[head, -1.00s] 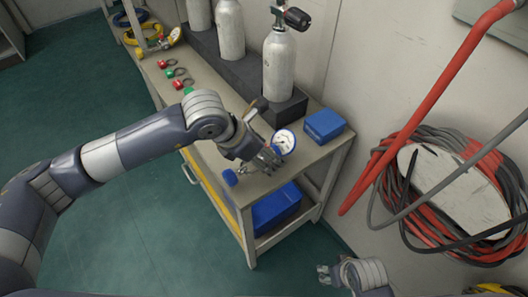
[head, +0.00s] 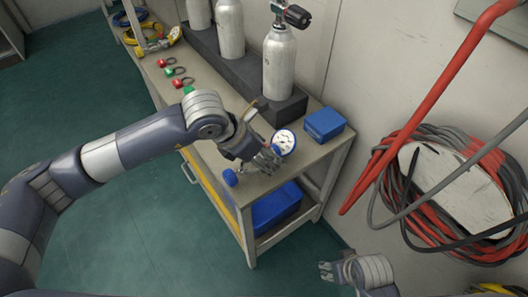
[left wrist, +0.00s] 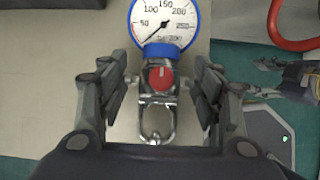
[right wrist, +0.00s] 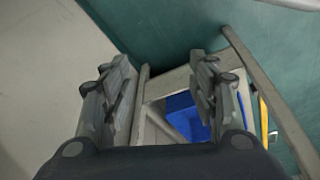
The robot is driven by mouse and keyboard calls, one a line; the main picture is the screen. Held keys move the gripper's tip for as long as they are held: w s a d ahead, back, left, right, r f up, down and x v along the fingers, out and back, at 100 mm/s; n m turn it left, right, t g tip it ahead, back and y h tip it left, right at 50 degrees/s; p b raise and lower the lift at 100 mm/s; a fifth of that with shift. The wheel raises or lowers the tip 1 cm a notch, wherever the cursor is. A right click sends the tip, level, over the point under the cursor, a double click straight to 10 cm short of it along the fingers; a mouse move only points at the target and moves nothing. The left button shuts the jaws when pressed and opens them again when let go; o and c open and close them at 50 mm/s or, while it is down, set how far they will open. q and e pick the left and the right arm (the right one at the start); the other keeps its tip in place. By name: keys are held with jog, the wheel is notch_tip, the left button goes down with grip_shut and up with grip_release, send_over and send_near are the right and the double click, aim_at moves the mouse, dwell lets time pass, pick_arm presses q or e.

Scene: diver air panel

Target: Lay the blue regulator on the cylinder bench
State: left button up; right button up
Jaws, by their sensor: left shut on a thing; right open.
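In the left wrist view the regulator's metal body with a red disc (left wrist: 162,78) lies between the fingers of my left gripper (left wrist: 164,92). I cannot tell whether the regulator touches the bench top. My right gripper (head: 326,272) is open and empty, low at the right; it also shows in the right wrist view (right wrist: 163,85).
Grey cylinders (head: 279,62) stand in a dark rack along the wall side of the bench. A blue box (head: 324,124) sits at the bench's right end. Red and green fittings (head: 175,71) lie farther along. A blue bin (head: 275,205) is on the lower shelf. Hoses (head: 440,160) hang at right.

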pick_arm(q)
jog(key=shift+r, duration=0.1)
pick_arm(e)
jog(key=shift+s+f, duration=0.1)
dwell(0.3)
notch_tip(320, 180, up, 2)
jog(key=shift+r, duration=0.1)
dwell(0.5)
pick_arm(q)
jog(key=shift+b, duration=0.3)
pick_arm(e)
jog(key=shift+r, duration=0.1)
jog(key=shift+r, duration=0.25)
